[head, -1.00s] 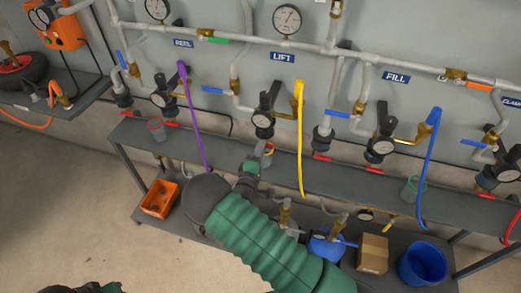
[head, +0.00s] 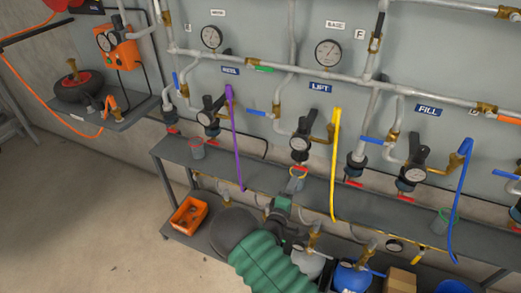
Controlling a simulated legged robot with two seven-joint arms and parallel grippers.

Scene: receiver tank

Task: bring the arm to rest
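My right arm, in a green sleeve, comes in from the bottom of the head view. My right gripper (head: 283,203) is at the front edge of the long grey shelf (head: 340,197), just below a cup with a yellow rim (head: 297,181) in the picture. I cannot tell whether it touches the cup, or whether its small fingers are open or shut. My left gripper is not in view.
Pipes, gauges and valves line the wall behind the shelf. A cup with a red rim (head: 197,149) and one with a green rim (head: 441,223) stand on the shelf. An orange bin (head: 188,215) sits below.

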